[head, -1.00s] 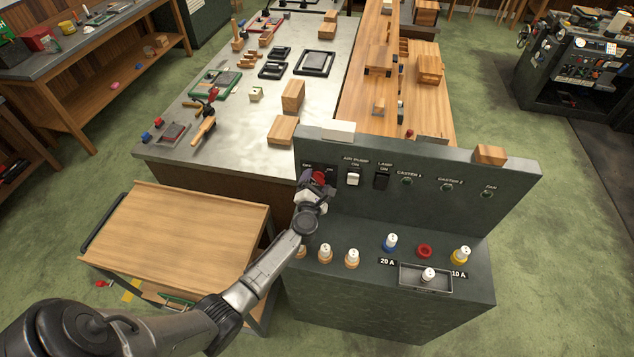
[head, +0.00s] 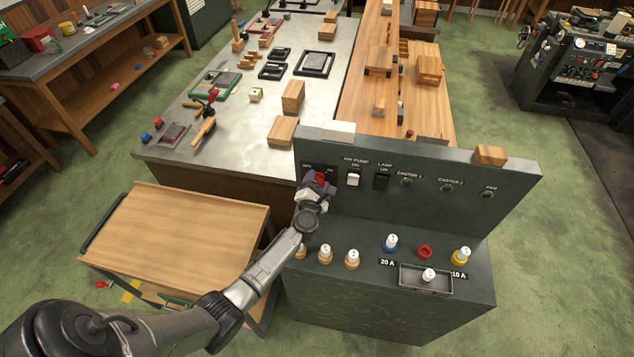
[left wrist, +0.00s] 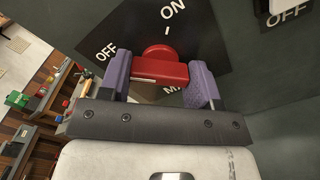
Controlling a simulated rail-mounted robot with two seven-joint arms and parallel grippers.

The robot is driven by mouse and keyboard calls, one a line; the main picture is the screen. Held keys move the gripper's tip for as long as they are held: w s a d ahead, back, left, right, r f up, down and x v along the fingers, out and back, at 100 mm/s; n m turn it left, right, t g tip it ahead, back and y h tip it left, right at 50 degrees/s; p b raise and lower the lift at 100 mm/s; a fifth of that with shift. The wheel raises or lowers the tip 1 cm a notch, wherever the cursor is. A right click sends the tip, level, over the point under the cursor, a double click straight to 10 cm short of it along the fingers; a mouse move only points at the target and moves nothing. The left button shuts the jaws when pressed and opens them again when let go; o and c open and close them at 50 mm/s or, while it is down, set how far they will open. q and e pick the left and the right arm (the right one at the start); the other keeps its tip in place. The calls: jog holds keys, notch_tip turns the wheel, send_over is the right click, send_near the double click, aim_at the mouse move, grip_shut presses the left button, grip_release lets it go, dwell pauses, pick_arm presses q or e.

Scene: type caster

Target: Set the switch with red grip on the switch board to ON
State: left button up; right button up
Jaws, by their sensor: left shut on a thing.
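The switch board (head: 400,215) is a dark grey panel with a sloping front. The red grip (left wrist: 160,68) of its switch sits on a black plate (left wrist: 118,42) marked OFF and ON at the panel's upper left. My left gripper (head: 318,181) is at this switch. In the left wrist view its two purple fingers (left wrist: 160,80) are shut on the red grip, one on each side. The rounded end of the grip points up in that view, between the OFF and ON marks. Which mark it is set to I cannot tell. My right gripper is not in view.
To the right on the panel are a white AIR PUMP switch (head: 353,179) and a black LAMP switch (head: 382,181). Several white-topped fuses stand on the lower ledge, near my left forearm. A wooden-topped cart (head: 180,235) stands to the left.

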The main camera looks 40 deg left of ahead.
pick_arm(q)
jog(key=shift+r, duration=0.1)
jog(key=shift+m+p, duration=0.55)
jog(key=shift+m, duration=0.15)
jog(key=shift+m+p, duration=0.45)
jog(key=shift+m, duration=0.45)
jog(key=m+p, duration=0.2)
jog(key=m, duration=0.3)
jog(key=m+p, duration=0.2)
jog(key=m, duration=0.3)
jog(key=m+p, duration=0.1)
jog(key=m, duration=0.2)
jog(key=shift+m, duration=1)
